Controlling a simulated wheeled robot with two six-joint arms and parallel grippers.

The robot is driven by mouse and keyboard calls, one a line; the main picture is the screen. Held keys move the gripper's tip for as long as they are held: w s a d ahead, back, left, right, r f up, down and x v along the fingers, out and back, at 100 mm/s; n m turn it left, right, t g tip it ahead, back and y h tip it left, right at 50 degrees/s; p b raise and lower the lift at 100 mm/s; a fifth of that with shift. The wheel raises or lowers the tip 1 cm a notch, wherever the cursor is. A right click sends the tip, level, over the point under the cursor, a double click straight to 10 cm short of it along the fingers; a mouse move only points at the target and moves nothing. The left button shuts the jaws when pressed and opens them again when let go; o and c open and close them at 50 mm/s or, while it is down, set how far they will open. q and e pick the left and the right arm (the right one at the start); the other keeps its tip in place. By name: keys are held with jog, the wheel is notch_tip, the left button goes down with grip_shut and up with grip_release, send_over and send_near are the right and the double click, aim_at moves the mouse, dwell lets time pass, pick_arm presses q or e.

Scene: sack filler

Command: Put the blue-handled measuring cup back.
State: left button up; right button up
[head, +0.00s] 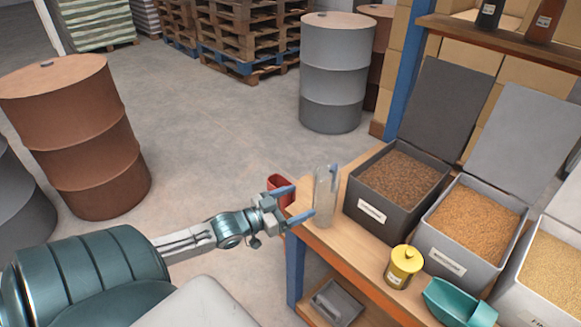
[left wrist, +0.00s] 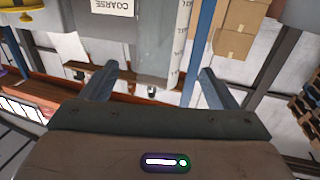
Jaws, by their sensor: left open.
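A tall clear vessel (head: 324,198) with a small blue part at its upper right stands at the left end of the wooden bench (head: 352,245) in the head view. It may be the blue-handled measuring cup; its handle is hard to make out. My left gripper (head: 292,203) is just left of it, open, with blue fingers pointing towards it. In the left wrist view the open fingers (left wrist: 156,86) have a gap between them, and a grey upright shape (left wrist: 155,38) shows beyond the gap. I cannot tell whether the fingers touch the vessel. My right gripper is not in view.
A red container (head: 277,184) is just behind the left gripper. Open bins of grain, including a dark one (head: 376,218), line the bench. A yellow canister (head: 404,266) and a teal scoop (head: 452,303) are in front of them. Drums and pallets stand beyond open floor.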

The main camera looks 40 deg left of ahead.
pick_arm(q)
jog(key=s+a+f+n+g+y, duration=0.1)
jog(key=s+a+f+g+y, duration=0.15)
jog(key=f, duration=0.75)
jog(key=s+a+f+n+g+y, duration=0.1)
jog(key=s+a+f+n+y, duration=0.2)
jog(key=f, duration=0.7)
jog(key=s+f+g+y, duration=0.15)
jog(key=s+f, duration=0.25)
jog(key=f, duration=0.4)
jog(key=s+f+g, duration=0.3)
jog(key=s+f, duration=0.1)
jog(key=f, duration=0.4)
jog(key=s+d+f+g, duration=0.4)
jog(key=s+d+f, duration=0.3)
jog(key=s+f, duration=0.2)
jog(key=s+d+f+g, duration=0.3)
jog(key=s+d+f, duration=0.4)
jog(key=s, duration=0.5)
notch_tip(320, 180, down, 2)
jog(key=shift+s+f+m+g+h+p, duration=0.15)
jog(key=shift+m+g+h+p, duration=0.15)
jog(key=shift+m+g+p, duration=0.15)
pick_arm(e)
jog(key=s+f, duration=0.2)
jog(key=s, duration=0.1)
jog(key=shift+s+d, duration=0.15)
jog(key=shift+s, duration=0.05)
pick_arm(q)
jog(key=shift+d, duration=0.1)
